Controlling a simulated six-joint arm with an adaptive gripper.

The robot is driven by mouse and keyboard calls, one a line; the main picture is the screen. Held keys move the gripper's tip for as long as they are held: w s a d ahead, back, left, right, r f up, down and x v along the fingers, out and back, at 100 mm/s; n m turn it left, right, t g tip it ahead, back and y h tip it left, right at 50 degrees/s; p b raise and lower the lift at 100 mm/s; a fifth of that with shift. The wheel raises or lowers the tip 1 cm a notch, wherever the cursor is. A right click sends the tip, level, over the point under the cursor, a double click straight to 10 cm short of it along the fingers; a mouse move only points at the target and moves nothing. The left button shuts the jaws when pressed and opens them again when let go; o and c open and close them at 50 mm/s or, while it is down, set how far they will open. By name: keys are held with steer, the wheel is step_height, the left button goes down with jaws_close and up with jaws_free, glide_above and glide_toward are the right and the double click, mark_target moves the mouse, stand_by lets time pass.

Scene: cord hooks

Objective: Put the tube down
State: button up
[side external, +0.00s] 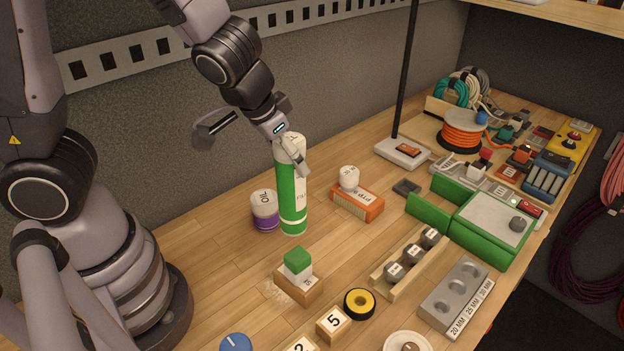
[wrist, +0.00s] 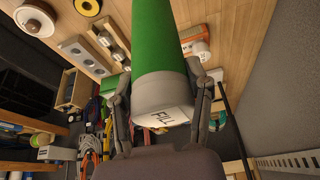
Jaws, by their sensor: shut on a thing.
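The tube (side external: 292,200) is a tall green cylinder with a white upper end and a white band near its foot. It stands upright at the bench, beside the purple and white OIL jar. I cannot tell for sure whether its foot touches the wood. My gripper (side external: 291,152) is shut on its upper part. In the wrist view the green tube (wrist: 160,40) runs between the two fingers of my gripper (wrist: 165,105), with its white end marked FILL close to the palm.
The OIL jar (side external: 264,210) is close on the left. An orange FTP box (side external: 357,203) with a white jar on it (side external: 348,178) stands to the right. A wooden block with a green-topped piece (side external: 298,270) is in front. Bare wood lies between them.

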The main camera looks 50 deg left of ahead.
steer(key=w+a+f, duration=0.5)
steer(key=w+a, duration=0.2)
steer(key=w, duration=0.1)
steer(key=s+a+r+m, duration=0.1)
steer(key=s+a+r, duration=0.2)
steer(key=s+a, duration=0.25)
steer(key=s+a+r, duration=0.3)
steer(key=s+a, duration=0.1)
steer(key=a, duration=0.3)
steer(key=w+a+f, duration=0.2)
steer(key=w+f, duration=0.4)
steer(key=w+a+f, duration=0.2)
steer(key=w+f, duration=0.5)
steer(key=shift+a+h, duration=0.3)
steer(key=shift+a, duration=0.05)
steer(key=shift+f, duration=0.2)
